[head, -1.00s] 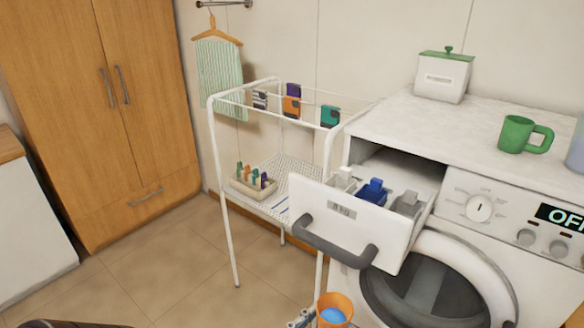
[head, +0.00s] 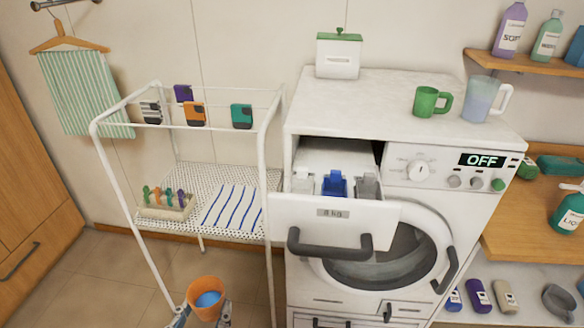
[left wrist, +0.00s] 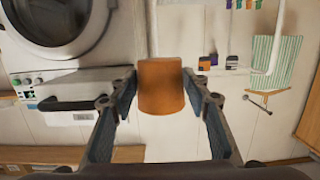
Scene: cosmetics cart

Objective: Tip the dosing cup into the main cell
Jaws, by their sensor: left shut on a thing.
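The dosing cup (head: 205,283) is orange and holds something blue. It is upright at the bottom of the head view, lower than the open drawer and to its left. My left gripper (head: 204,314) is shut on it. In the left wrist view the cup (left wrist: 161,88) sits between the two fingers (left wrist: 160,100), its inside hidden. The washer drawer (head: 376,213) is pulled out at the machine's upper left. Its top shows a white piece (head: 302,183), a blue piece (head: 335,184) and a grey piece (head: 367,186); the cell floors are hidden. My right gripper is not in view.
A white rack (head: 104,128) stands left of the washer, with a tray of clips (head: 165,211) on its shelf. A thick dark handle (head: 330,252) sticks out from the drawer front. A green mug (head: 426,102) and a pale jug (head: 480,100) stand on the washer top (head: 380,95).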

